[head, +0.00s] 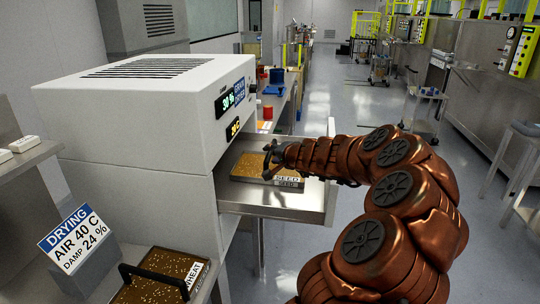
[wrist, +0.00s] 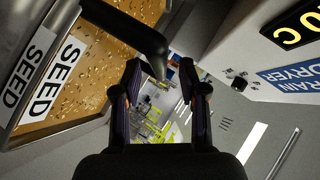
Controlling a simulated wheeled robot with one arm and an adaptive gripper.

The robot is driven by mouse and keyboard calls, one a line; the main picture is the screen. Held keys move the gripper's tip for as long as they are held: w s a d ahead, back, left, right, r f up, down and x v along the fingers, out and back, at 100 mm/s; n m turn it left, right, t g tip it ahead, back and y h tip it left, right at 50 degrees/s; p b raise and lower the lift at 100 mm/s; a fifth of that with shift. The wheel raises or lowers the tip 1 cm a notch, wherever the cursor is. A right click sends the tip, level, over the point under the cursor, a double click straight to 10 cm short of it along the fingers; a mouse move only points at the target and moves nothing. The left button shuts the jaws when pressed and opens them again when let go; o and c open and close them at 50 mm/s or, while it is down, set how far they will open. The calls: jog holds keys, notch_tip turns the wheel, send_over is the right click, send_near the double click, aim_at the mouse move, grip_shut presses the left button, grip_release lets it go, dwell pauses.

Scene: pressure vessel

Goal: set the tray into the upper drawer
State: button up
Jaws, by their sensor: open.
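A shallow tray of golden seed (head: 250,168), labelled SEED, lies in the pulled-out upper drawer (head: 302,204) of the white grain dryer (head: 140,115). In the wrist view the seed tray (wrist: 105,60) fills the upper left, with part of its dark handle (wrist: 130,28) crossing the top. My gripper (head: 268,160) is over the right part of the tray, by the handle. In the wrist view my gripper (wrist: 160,72) has its fingers apart with nothing held between them. The arm hides part of the drawer's right side.
A second tray, labelled WHEAT (head: 158,278), with a black handle, sits lower at the front. A DRYING sign (head: 78,240) stands left of it. A bench (head: 290,95) with red and blue items is behind the dryer.

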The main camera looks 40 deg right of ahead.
jog(key=v, duration=0.9)
jog(key=shift+s, duration=0.25)
jog(key=shift+a, duration=0.1)
